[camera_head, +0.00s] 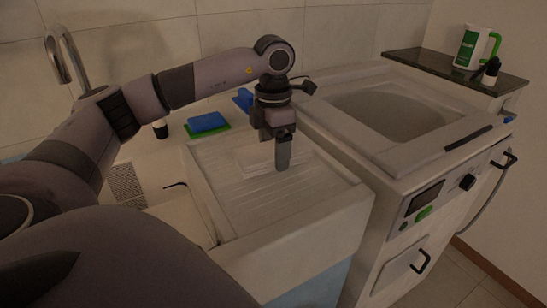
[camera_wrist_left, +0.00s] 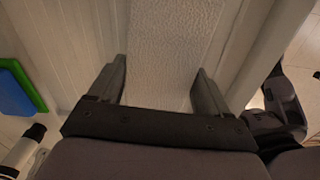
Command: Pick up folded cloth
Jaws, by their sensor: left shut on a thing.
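The folded cloth (camera_head: 254,157) is a pale, textured rectangle on the ribbed drainboard beside the sink. In the left wrist view the cloth (camera_wrist_left: 172,45) runs from the top edge down between the fingers. My left gripper (camera_head: 283,158) points down at the cloth's right side in the head view. Its two fingers (camera_wrist_left: 160,85) stand on either side of the cloth, shut on it. The fingers hide part of the cloth, and I cannot tell whether it is lifted off the drainboard. My right gripper is not in view.
A blue sponge (camera_head: 207,122) lies on a green pad behind the drainboard. The faucet (camera_head: 66,55) is at the left. A white machine with an open-topped basin (camera_head: 395,112) stands at the right. A green-and-white jug (camera_head: 473,48) stands on the dark shelf (camera_head: 440,68).

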